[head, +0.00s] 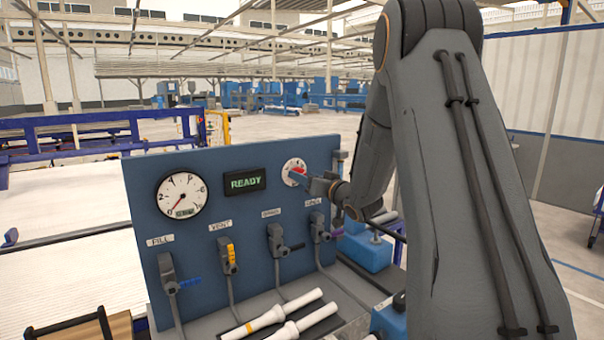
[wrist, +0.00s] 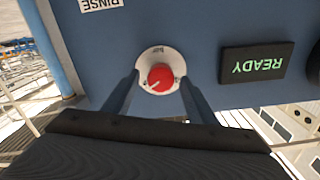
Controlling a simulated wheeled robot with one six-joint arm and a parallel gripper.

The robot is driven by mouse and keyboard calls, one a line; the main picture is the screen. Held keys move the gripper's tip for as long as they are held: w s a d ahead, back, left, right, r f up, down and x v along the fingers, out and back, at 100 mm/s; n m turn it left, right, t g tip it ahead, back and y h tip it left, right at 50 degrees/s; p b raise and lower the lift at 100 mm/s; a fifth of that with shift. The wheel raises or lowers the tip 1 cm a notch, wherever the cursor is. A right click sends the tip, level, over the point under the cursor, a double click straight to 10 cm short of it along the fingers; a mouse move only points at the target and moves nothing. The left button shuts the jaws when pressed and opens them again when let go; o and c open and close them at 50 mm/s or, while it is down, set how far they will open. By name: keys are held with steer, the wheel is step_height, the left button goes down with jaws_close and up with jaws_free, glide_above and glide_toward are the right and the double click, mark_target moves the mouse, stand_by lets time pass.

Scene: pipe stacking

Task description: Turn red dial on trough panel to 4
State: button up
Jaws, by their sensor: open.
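The red dial (wrist: 160,77) sits on a round white scale plate on the blue trough panel (head: 240,160). The wrist view shows the panel upside down. A pale pointer mark on the dial points to the lower left there; I cannot read the scale numbers. The dial (head: 298,171) also shows in the head view, partly covered by my gripper (head: 308,179). In the wrist view my gripper (wrist: 160,80) is open, with one finger on each side of the dial. I cannot tell whether either finger touches it.
A round gauge (head: 182,196) and a READY display (head: 245,181) are left of the dial. White pipes (head: 272,318) lie in front of the panel.

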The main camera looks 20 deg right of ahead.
steer(key=shift+w+a, duration=0.2)
steer(key=shift+w, duration=0.55)
steer(key=c, duration=1.1)
steer(key=shift+o, duration=0.2)
steer(key=shift+n+b, duration=0.35)
steer(key=shift+n, duration=0.05)
steer(key=shift+n+b, duration=11.5)
steer(key=shift+b, duration=1.6)
